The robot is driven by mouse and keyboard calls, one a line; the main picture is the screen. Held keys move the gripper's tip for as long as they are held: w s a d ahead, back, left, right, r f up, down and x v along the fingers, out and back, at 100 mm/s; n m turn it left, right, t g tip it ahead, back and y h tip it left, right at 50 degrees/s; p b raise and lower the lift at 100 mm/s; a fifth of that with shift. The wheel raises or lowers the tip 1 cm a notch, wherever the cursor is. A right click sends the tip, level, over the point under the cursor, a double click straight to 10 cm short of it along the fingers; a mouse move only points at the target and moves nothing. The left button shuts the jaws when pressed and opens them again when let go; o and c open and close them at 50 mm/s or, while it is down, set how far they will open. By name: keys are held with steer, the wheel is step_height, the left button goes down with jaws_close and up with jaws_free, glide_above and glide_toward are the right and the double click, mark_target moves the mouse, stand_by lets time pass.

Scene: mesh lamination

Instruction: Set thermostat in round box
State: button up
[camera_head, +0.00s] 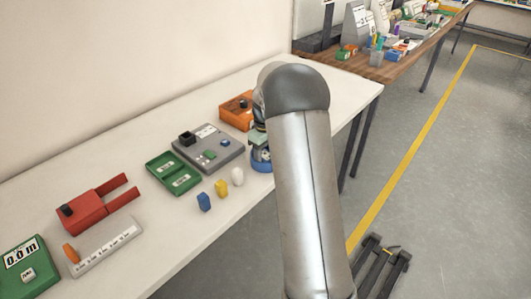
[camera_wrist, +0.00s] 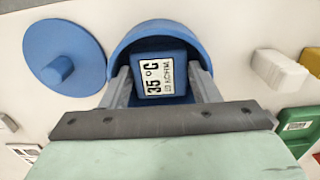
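The thermostat (camera_wrist: 160,72) is a blue block with a white label reading 35 °C. In the wrist view it sits between the two fingers of my gripper (camera_wrist: 160,78), which press close to its sides. The round box (camera_wrist: 128,42) is blue and open, and its curved wall shows behind the block and fingers. The block is at or inside its opening; its underside is hidden. A round blue lid (camera_wrist: 85,45) with a knob lies beside the box at left. In the head view the round box (camera_head: 261,162) is partly hidden by my arm, and the thermostat cannot be made out.
White (camera_head: 238,176), yellow (camera_head: 221,189) and blue (camera_head: 204,202) pieces stand near the white table's front edge. A green tray (camera_head: 173,172), a grey device (camera_head: 208,148) and an orange box (camera_head: 237,110) stand around. A red holder (camera_head: 95,208) is farther left.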

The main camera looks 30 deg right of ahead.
mark_target(265, 155)
step_height(265, 155, up, 12)
steer(key=shift+r, duration=0.25)
stand_by(0.4)
steer(key=s+a+f+m, duration=0.1)
steer(key=s+a, duration=0.5)
steer(key=s, duration=0.5)
steer(key=s+a+f+m, duration=0.1)
steer(key=s+a+f, duration=0.1)
steer(key=s+a, duration=0.4)
steer(key=s+a+f+m, duration=0.1)
steer(key=s+a, duration=0.5)
steer(key=s, duration=1)
steer(key=shift+f+m, duration=0.4)
steer(key=shift+m, duration=0.1)
